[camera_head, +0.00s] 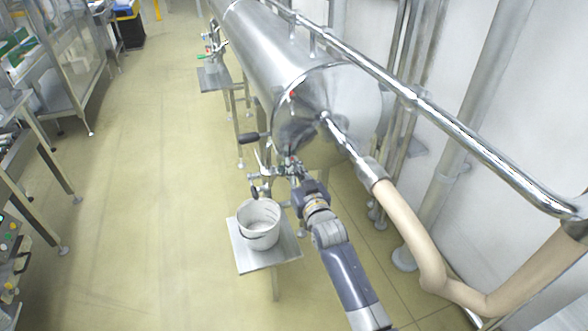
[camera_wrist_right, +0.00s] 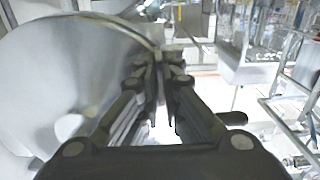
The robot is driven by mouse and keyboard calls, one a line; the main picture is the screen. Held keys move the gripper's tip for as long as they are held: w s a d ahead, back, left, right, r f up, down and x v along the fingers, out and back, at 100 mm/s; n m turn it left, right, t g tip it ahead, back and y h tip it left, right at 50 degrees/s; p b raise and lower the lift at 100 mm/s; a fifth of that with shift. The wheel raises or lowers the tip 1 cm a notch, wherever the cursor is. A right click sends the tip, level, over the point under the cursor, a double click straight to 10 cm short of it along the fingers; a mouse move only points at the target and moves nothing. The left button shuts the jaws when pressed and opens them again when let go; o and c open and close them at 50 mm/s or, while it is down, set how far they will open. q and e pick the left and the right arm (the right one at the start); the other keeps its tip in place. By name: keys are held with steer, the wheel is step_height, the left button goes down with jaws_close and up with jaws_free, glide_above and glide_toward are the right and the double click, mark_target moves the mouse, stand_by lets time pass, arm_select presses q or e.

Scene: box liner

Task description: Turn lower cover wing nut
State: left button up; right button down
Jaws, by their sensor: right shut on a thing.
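A large horizontal steel vessel (camera_head: 268,45) runs away from me, with a round domed cover (camera_head: 345,95) on its near end. My right gripper (camera_head: 293,168) is at the lower left edge of this cover. It is shut on a small part there, taken to be the lower cover wing nut, which the fingers hide. In the right wrist view the two dark fingers (camera_wrist_right: 168,68) reach to the cover's rim, with the shiny curved cover (camera_wrist_right: 60,75) on the left. My left gripper is not in view.
A white bucket (camera_head: 259,232) stands on a small steel table (camera_head: 284,253) below the gripper. A black handle (camera_head: 249,138) sticks out left of the cover. A beige hose (camera_head: 405,225) leaves the cover to the right. The floor (camera_head: 150,190) on the left is open.

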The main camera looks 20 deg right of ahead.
steer(key=shift+r, duration=0.1)
steer(key=c, duration=1.8)
jaws_free()
steer(key=s, duration=1.2)
steer(key=shift+d, duration=0.2)
